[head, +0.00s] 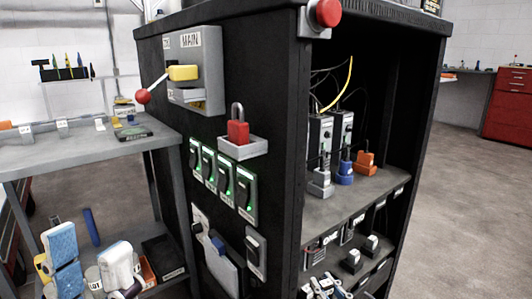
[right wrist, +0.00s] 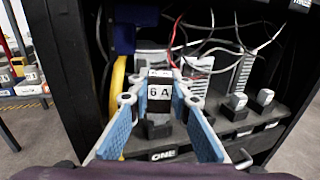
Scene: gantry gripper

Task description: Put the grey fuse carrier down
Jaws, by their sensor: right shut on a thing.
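In the right wrist view, a small block labelled "6 A" (right wrist: 160,92), with a light top and dark sides, stands upright between the blue-padded fingers of my right gripper (right wrist: 160,100). I take it to be the grey fuse carrier; the gripper is shut on it. A black base (right wrist: 157,128) shows just below it, behind the "ONE" label (right wrist: 163,155); I cannot tell whether they touch. In the head view my right gripper (head: 325,287) is at the bottom edge, before the cabinet's lower shelf, and its load is hard to make out.
The cabinet's upper shelf (head: 350,203) holds a grey (head: 320,184), a blue (head: 345,174) and an orange (head: 365,163) piece. Two white-topped black pieces (right wrist: 237,102) stand right of the gripper. Wires hang behind. A red padlock (head: 238,131) sits in a holder on the side panel.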

